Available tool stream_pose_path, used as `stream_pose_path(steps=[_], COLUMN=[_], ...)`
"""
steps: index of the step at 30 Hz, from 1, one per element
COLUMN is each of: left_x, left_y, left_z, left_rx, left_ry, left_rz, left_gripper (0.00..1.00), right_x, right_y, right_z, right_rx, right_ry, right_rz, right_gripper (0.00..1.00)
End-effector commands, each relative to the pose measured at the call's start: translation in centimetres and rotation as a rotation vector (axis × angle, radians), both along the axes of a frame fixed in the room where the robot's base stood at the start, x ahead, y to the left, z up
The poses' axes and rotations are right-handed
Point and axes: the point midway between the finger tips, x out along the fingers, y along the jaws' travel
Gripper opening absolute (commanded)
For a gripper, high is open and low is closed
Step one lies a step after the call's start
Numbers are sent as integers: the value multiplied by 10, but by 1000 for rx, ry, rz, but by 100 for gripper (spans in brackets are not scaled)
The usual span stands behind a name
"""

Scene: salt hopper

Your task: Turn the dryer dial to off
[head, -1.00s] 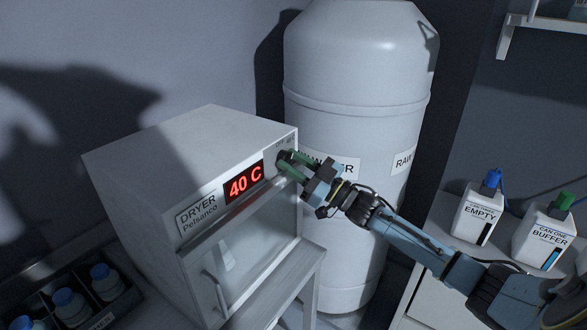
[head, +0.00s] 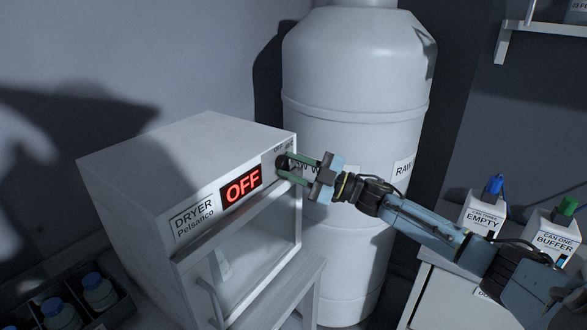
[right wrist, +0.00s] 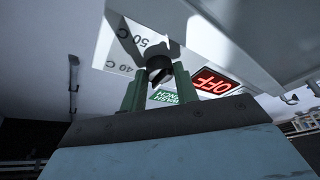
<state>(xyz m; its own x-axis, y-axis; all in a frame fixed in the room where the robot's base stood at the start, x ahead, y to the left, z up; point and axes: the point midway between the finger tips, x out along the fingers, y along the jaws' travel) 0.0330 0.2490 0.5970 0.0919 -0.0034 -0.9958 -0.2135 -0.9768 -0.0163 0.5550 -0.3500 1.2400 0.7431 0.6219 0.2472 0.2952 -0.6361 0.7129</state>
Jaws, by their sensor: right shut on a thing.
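The white dryer (head: 150,165) stands at the left in the head view, with a red display (head: 241,185) that reads OFF. The display also reads OFF in the right wrist view (right wrist: 216,82). The dark dial (right wrist: 158,66) is on the dryer's front, with 40 C and 50 C marks beside it. My right gripper (head: 288,166) has its green fingers at the dial, shut on it. The fingers show on both sides of the dial in the right wrist view (right wrist: 158,88). The fingers partly hide the dial in the head view. My left gripper is not in view.
A large white tank (head: 355,75) stands right behind the dryer, close to my right arm. A dark crate with blue-capped bottles (head: 98,291) is at the lower left.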

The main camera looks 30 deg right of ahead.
Motion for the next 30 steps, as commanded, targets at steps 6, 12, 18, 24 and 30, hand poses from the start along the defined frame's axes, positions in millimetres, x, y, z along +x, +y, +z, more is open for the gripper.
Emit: stream_pose_path(steps=[6,12,18,24,30], left_x=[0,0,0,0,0], left_y=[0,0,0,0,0], left_z=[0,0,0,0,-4], left_rx=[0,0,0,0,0], left_ry=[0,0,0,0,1], left_rz=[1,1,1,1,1], left_gripper=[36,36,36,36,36], right_x=[0,0,0,0,-8], right_y=[0,0,0,0,-7], right_z=[-1,-1,0,0,-4], right_rx=[-9,-8,-8,-6,-7], right_ry=[-2,-3,-3,-2,1], right_rz=[1,1,1,0,-1], right_gripper=[7,7,52,52,52])
